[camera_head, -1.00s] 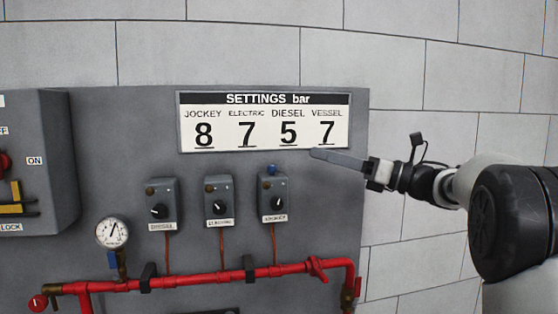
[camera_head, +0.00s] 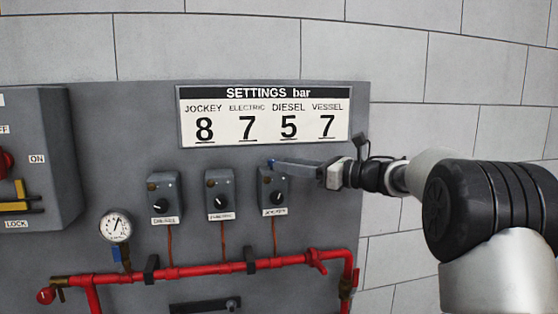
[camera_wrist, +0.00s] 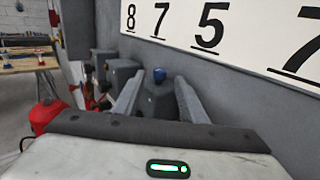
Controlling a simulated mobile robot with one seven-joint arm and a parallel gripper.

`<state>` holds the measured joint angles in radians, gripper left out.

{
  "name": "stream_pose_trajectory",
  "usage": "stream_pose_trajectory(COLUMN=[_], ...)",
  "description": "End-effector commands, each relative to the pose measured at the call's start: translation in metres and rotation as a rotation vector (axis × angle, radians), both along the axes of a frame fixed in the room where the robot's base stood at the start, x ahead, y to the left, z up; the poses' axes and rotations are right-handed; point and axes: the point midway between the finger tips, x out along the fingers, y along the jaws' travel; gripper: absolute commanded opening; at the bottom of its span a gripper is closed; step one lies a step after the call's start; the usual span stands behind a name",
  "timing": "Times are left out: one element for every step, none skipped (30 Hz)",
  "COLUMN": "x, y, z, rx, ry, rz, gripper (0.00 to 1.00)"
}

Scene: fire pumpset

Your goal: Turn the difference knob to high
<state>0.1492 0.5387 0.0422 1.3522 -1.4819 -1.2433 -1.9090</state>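Three grey switch boxes hang on the panel, labelled diesel (camera_head: 164,196), electric (camera_head: 219,193) and jockey (camera_head: 266,184). Each has a black front dial; the jockey dial (camera_head: 277,197) is in view. A small blue knob (camera_wrist: 159,74) tops the jockey box, which shows in the wrist view (camera_wrist: 158,103). My gripper (camera_head: 276,163) reaches in from the right at the top of this box. In the wrist view its two fingers are spread, with the blue knob between their tips. I see no contact. In the head view the fingers mostly hide the knob. No marking for difference is readable.
A settings board (camera_head: 264,117) is mounted just above the boxes. A red pipe (camera_head: 200,270) runs below them, with a pressure gauge (camera_head: 116,226) at left. A larger grey control box (camera_head: 38,160) stands far left. The wall (camera_head: 450,70) at right is bare.

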Motion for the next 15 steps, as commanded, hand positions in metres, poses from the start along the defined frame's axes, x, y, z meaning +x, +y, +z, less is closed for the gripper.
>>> stream_pose_trajectory(x=[0.003,0.005,0.008,0.009,0.011,0.012,0.013,0.014,0.015,0.015,0.015,0.016,0.016,0.016,0.016], y=[0.009,0.013,0.017,0.021,0.024,0.027,0.028,0.03,0.031,0.032,0.032,0.032,0.033,0.033,0.033], z=[0.001,0.001,0.001,0.001,0.001,0.001,0.001,0.001,0.001,0.0,0.0,0.0,0.0,0.0,0.0], rx=[0.0,0.0,0.0,0.001,0.001,0.001,0.001,0.001,0.001,0.001,0.001,0.001,0.001,0.001,0.001], ry=[0.001,0.001,0.0,0.0,0.0,0.0,0.0,0.0,0.0,0.0,0.0,0.0,0.0,0.0,0.0], rz=[0.004,0.003,0.002,0.002,0.003,0.003,0.002,0.001,0.0,0.0,0.0,0.0,0.0,0.0,0.0], gripper=[0.38,0.38,0.38,0.38,0.38,0.38,0.38,0.38,0.38,0.38,0.38,0.38,0.38,0.38,0.38])
